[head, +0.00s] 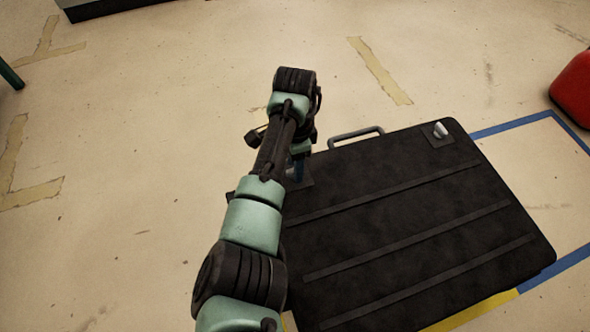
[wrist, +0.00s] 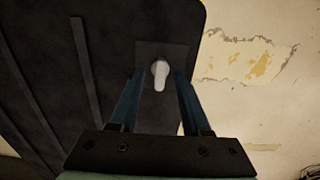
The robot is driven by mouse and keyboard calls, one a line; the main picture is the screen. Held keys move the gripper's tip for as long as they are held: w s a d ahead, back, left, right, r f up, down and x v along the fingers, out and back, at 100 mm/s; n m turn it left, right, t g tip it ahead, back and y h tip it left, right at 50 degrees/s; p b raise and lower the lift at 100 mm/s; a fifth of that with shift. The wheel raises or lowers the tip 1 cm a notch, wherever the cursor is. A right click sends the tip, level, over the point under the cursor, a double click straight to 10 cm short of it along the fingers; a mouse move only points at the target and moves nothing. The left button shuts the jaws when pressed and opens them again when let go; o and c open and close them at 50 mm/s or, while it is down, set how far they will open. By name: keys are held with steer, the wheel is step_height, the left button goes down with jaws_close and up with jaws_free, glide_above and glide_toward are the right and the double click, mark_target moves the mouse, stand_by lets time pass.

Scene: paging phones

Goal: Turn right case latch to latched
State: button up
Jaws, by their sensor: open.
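A large black case (head: 400,215) lies flat on the floor with its grey handle (head: 356,134) on the far edge. One latch with a pale knob (head: 440,130) sits near the case's far right corner. A second latch plate is by the far left corner, mostly hidden behind my arm and gripper (head: 297,170). In the wrist view, a white latch knob (wrist: 160,74) on a dark square plate (wrist: 147,50) lies between the two blue fingers of my gripper (wrist: 160,80). The fingers are apart, one each side of the knob; contact is not clear.
Blue tape (head: 515,125) and yellow tape (head: 475,308) mark the floor around the case. A red object (head: 573,88) stands at the right edge. A dark object (head: 110,8) is at the top left. The floor left of my arm is clear.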

steer(key=shift+f, duration=0.25)
jaws_close()
